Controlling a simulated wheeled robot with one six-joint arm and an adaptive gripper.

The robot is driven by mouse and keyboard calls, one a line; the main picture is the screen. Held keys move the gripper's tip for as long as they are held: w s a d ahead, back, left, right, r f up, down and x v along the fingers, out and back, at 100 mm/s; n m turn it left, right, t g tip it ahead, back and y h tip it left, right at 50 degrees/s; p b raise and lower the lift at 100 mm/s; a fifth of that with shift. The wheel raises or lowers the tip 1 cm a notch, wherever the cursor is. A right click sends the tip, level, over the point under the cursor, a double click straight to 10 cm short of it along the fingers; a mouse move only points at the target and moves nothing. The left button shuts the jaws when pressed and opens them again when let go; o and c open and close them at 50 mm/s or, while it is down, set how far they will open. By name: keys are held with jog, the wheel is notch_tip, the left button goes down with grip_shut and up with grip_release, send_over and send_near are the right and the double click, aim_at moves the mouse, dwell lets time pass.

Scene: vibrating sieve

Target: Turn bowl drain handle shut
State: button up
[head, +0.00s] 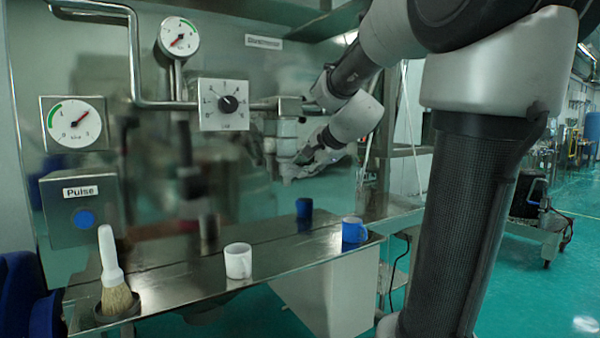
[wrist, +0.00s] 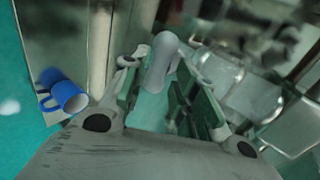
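My gripper (head: 303,164) is at the end of my arm, close below a grey pipe fitting (head: 287,128) on the panel's right side. In the wrist view its two fingers (wrist: 168,98) stand apart. A pale, rounded bar (wrist: 166,48), which looks like the drain handle, shows between them towards the tips. I see a gap beside the bar and cannot tell whether either finger touches it. In the head view the handle is not clear behind my gripper, so its turn position cannot be told.
A steel shelf (head: 185,272) below holds a brush (head: 112,270), a white mug (head: 238,261) and a blue mug (head: 354,231). The blue mug also shows in the wrist view (wrist: 66,96). The panel carries gauges, a dial (head: 226,104) and a Pulse button (head: 84,218). Open floor lies right.

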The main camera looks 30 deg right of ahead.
jog(key=v, duration=0.7)
dwell(0.3)
jog(key=s+a+f+n+g, duration=0.3)
jog(key=s+f+n, duration=0.5)
jog(key=s, duration=0.2)
jog(key=s+a+f+n+g, duration=0.4)
jog(key=s+f+n, duration=0.5)
jog(key=s, duration=0.2)
jog(key=shift+n, duration=0.3)
jog(key=shift+a+f, duration=0.1)
jog(key=shift+o, duration=0.3)
